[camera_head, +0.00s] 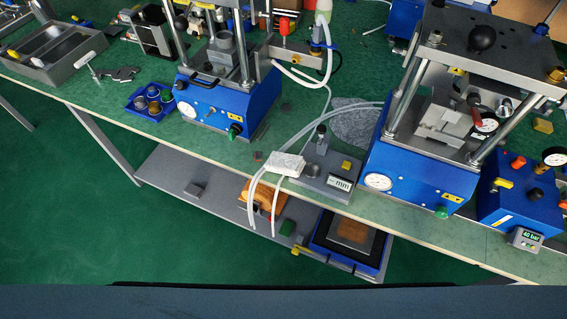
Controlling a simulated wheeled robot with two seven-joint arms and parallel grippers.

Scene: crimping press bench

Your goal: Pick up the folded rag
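A small white folded cloth, which looks like the folded rag (285,164), lies near the front edge of the green bench top. It sits just left of a grey gauge block with a display. Pale hoses run close to it and hang over the bench edge; whether they touch it I cannot tell. An orange item (263,196), perhaps another cloth, lies on the lower shelf beneath. Neither of my grippers is in view.
A blue press (228,108) stands left of the rag and a larger blue press (412,183) right of it. The gauge block (329,176) is close beside it. A flat grey piece (355,122) lies behind. A blue tray (350,243) is on the lower shelf.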

